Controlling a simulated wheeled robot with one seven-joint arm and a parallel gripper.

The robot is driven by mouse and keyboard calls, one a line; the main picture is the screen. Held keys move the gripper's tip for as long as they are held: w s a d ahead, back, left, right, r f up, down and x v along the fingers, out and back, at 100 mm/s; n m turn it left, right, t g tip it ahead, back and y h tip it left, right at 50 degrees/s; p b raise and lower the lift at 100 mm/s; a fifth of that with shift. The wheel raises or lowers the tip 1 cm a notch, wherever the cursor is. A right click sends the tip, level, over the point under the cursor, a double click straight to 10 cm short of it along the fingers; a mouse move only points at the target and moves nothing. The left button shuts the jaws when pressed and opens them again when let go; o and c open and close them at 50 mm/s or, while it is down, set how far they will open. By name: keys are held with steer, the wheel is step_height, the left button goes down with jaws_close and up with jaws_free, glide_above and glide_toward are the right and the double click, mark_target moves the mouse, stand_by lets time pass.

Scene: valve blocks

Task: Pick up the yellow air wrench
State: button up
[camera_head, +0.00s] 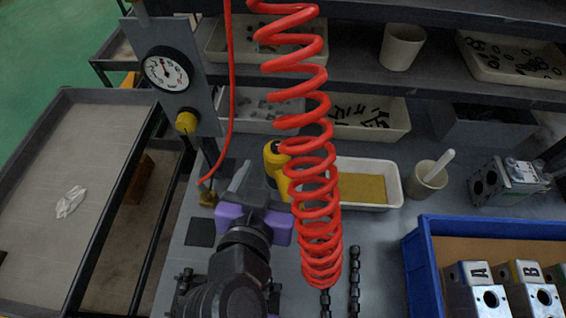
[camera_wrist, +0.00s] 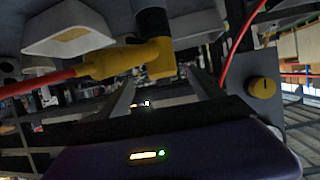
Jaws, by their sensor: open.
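The yellow air wrench (camera_head: 275,162) shows in the head view just beyond my gripper, partly hidden behind the red coiled hose (camera_head: 318,190). In the wrist view the wrench (camera_wrist: 112,63) lies across the far end of my fingers, with a red hose at its left end and a dark part at its right end. My gripper (camera_wrist: 163,74) is open, with its two grey fingers apart. The yellow body is at or just beyond the fingertips; I cannot tell whether they touch. In the head view my purple gripper (camera_head: 240,185) hides part of the bench.
A panel with a gauge (camera_head: 166,70) and a yellow knob (camera_head: 186,122) stands left of my gripper. A white tray with a yellow pad (camera_head: 395,190) lies right of the coil. A blue crate (camera_head: 418,265) holds valve blocks at lower right. Shelves with bins stand behind.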

mark_target(275, 163)
steer(key=p+x, duration=0.1)
steer(key=x, duration=0.6)
steer(key=shift+w+a+f, duration=0.1)
steer(key=shift+f, duration=0.15)
steer(key=shift+c, duration=0.5)
jaws_close()
steer(key=shift+r, duration=0.2)
